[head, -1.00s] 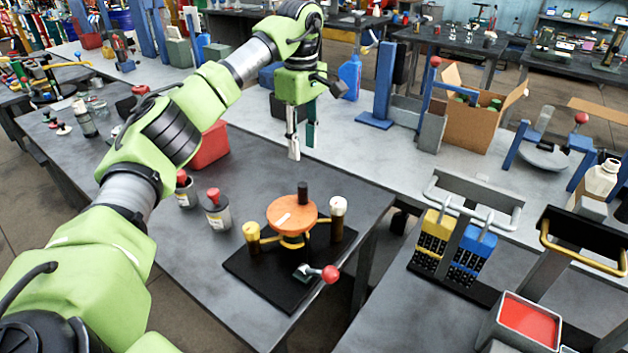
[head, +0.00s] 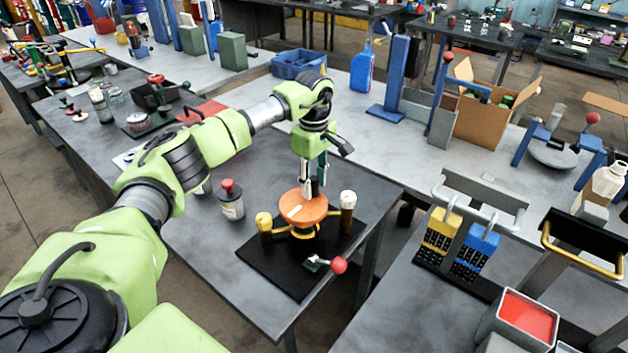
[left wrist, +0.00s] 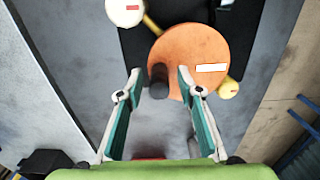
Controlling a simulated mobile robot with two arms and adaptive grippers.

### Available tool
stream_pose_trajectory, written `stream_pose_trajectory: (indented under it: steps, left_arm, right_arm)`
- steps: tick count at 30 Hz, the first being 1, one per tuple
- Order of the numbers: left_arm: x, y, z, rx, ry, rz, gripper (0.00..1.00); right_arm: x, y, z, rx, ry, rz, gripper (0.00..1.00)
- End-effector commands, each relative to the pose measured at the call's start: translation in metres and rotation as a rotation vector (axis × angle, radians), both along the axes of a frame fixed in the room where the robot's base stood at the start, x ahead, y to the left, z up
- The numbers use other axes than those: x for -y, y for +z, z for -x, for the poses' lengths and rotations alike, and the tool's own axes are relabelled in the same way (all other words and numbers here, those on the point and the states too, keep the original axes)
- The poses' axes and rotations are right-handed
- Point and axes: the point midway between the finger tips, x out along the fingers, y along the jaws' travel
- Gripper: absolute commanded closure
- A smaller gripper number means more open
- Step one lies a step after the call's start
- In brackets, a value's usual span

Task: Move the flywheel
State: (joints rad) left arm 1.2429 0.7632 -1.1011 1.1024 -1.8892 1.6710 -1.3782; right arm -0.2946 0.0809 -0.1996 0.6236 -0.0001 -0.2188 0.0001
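The flywheel is an orange disc (head: 302,209) with a dark upright handle and a white mark. It sits on a yellow mount over a black base plate (head: 268,268) on the grey table. In the left wrist view the disc (left wrist: 193,57) fills the upper middle, and the dark handle (left wrist: 158,80) stands between the fingertips with gaps on both sides. My left gripper (head: 313,190) points down at the handle. It is open in the left wrist view (left wrist: 159,82). The head view does not clearly show whether a finger touches the handle. My right gripper is not in view.
A yellow-topped post (head: 264,223) and a white-topped post (head: 348,203) flank the disc. A red-knobbed lever (head: 338,265) is at the plate's front. A grey bottle (head: 231,202) stands to the left. The table's right edge is close to the plate.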

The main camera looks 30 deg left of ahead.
Motion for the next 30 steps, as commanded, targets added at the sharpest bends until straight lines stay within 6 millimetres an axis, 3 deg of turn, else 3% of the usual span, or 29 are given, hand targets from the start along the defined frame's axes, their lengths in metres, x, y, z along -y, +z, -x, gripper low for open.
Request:
stream_pose_trajectory:
  steps: [5, 9, 20, 30]
  left_arm:
    - [0.000, 0.000, 0.000, 0.000, 0.000, 0.000, 0.66]
    - [0.000, 0.000, 0.000, 0.000, 0.000, 0.000, 1.00]
    - [-0.001, 0.000, 0.000, 0.000, 0.023, 0.000, 1.00]
    - [-0.010, 0.000, 0.000, 0.001, 0.217, 0.000, 1.00]
  right_arm:
    - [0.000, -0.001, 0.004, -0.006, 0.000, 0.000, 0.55]
    - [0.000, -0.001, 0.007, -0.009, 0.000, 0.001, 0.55]
    - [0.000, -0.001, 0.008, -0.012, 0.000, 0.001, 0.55]
    - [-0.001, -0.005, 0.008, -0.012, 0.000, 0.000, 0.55]
